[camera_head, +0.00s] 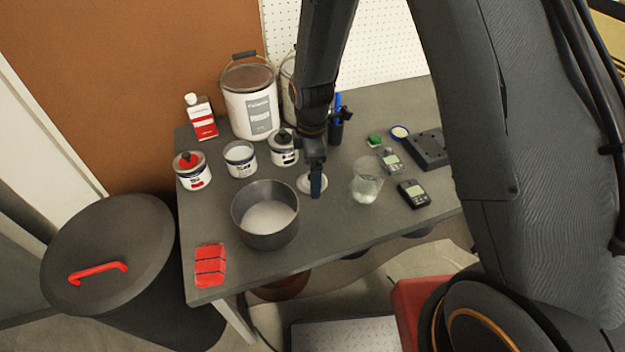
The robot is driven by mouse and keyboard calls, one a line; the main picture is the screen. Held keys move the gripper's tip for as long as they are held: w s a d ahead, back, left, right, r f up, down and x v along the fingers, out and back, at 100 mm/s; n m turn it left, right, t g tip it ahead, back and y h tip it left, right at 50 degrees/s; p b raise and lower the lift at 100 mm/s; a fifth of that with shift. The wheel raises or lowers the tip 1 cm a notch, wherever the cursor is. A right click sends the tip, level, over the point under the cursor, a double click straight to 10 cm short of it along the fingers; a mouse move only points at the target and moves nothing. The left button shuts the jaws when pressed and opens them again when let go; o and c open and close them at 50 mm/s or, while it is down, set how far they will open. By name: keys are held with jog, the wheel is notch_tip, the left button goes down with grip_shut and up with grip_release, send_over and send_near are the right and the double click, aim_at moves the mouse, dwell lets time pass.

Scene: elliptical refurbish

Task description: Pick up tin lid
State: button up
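A pale round disc (304,184), which looks like the tin lid, lies on the grey table (340,232) right of the dark pot. My gripper (316,187) points down over this disc and hides part of it. I see the fingers edge-on, so I cannot tell whether they are open or shut, or touch the disc. A small white tin (240,160) stands uncovered at the back left.
A dark pot (265,213) stands left of my gripper, a clear beaker (366,183) right of it. A large bucket (250,100) and red-white bottle (201,117) stand behind. Small devices (413,193) stand right. The front table strip is clear.

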jog(key=shift+f, duration=0.7)
jog(key=c, duration=1.1)
jog(key=shift+r, duration=0.1)
